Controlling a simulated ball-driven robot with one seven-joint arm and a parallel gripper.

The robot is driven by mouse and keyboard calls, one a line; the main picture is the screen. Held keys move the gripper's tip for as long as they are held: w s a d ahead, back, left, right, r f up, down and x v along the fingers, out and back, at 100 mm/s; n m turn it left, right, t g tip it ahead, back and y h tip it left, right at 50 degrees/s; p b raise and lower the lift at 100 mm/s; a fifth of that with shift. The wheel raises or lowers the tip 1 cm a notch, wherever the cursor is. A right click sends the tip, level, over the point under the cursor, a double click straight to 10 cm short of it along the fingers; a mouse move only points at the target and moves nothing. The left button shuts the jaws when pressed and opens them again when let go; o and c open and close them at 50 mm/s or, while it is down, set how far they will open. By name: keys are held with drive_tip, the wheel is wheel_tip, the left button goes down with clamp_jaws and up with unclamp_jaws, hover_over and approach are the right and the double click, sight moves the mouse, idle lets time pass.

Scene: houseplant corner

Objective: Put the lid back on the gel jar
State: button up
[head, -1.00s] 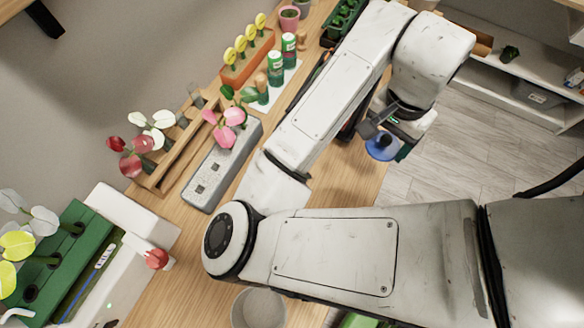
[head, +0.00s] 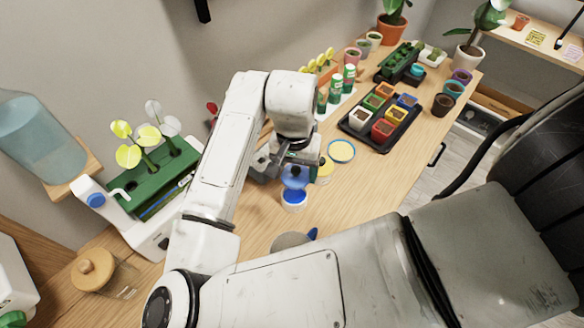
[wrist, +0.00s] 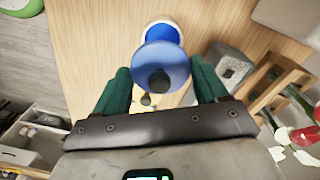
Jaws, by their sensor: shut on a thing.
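The gel jar (head: 294,200) is a small white pot with blue gel showing at its open top. It stands on the wooden table, and it also shows in the wrist view (wrist: 161,31), partly behind the lid. The lid is a translucent blue disc (head: 296,178) with a dark knob, seen large in the wrist view (wrist: 160,62). My gripper (head: 284,160) is shut on the lid, its green fingers (wrist: 161,82) either side of the knob. The lid hangs just above the jar, apart from it, and looks slightly offset in the wrist view.
A yellow-topped pot (head: 325,171) stands close right of the jar, with a round pale disc with a blue rim (head: 342,151) behind it. A black tray of coloured pots (head: 352,129) lies farther right. A green planter (head: 158,180) stands left.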

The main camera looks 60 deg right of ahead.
drive_tip(key=shift+w+a+f, duration=0.1)
drive_tip(key=shift+a+f, duration=0.05)
drive_tip(key=shift+f, duration=0.1)
drive_tip(key=shift+a+f+b, duration=0.1)
drive_tip(key=shift+f+b, duration=0.4)
drive_tip(key=shift+b, duration=0.15)
drive_tip(key=shift+f+b, duration=1.95)
drive_tip(key=shift+f, duration=0.5)
drive_tip(key=shift+f, duration=0.15)
idle(0.3)
drive_tip(key=o, duration=1.1)
drive_tip(key=shift+c, duration=0.2)
drive_tip(key=shift+p, duration=0.3)
drive_tip(key=shift+r+p, duration=2.95)
drive_tip(key=shift+r, duration=0.6)
